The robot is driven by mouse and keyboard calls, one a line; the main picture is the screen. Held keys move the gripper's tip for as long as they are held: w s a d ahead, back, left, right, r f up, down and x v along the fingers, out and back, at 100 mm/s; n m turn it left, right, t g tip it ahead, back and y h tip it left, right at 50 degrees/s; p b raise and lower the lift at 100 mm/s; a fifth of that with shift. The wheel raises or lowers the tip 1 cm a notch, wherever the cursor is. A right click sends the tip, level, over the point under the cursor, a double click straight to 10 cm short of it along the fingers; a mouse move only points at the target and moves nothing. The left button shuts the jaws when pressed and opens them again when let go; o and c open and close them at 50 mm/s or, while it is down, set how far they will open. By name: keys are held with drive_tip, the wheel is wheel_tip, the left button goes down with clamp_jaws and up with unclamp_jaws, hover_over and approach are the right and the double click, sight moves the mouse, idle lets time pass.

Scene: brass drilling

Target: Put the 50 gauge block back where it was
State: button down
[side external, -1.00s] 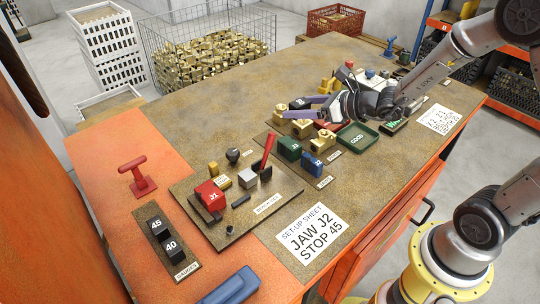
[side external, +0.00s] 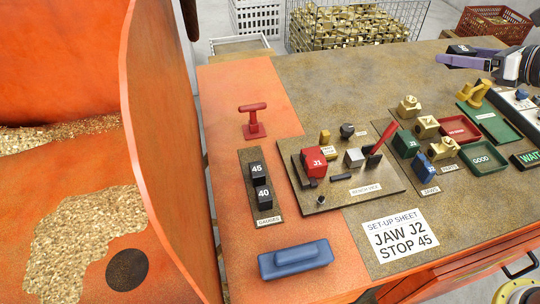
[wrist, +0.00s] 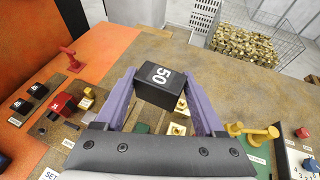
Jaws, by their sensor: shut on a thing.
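My gripper (wrist: 163,90) is shut on the black 50 gauge block (wrist: 160,86), which sits tilted between the purple fingers in the wrist view. In the side external view my gripper (side external: 462,56) is at the upper right, with the black block (side external: 462,49) at its fingers, above the far side of the table. The gauge rack (side external: 248,155), labelled GAUGES, lies on the orange strip at the left. It holds the black 45 block (side external: 257,171) and the 40 block (side external: 263,196) side by side. Bare rack shows behind the 45 and in front of the 40.
A red T-handled tool (side external: 254,121) stands behind the rack and a blue handled block (side external: 294,259) lies in front. Right of the rack is the bench vise board (side external: 370,185). Brass castings (side external: 410,105), jaws and trays fill the right side. An orange panel (side external: 165,150) rises left.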

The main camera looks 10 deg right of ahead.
drive_tip(key=s+a+n+y, duration=0.1)
drive_tip(key=s+a, duration=0.1)
drive_tip(key=a, duration=1.5)
drive_tip(key=s+a, duration=0.2)
drive_tip(key=a, duration=1.4)
hover_over(251, 157)
drive_tip(key=s, duration=0.1)
drive_tip(key=f, duration=1.8)
drive_tip(key=shift+d+f, duration=0.25)
drive_tip(key=shift+d, duration=0.1)
drive_tip(key=shift+w+a+f, duration=0.35)
drive_tip(key=shift+w+f, duration=0.1)
drive_tip(key=shift+f, duration=1.7)
drive_tip(key=shift+f, duration=0.35)
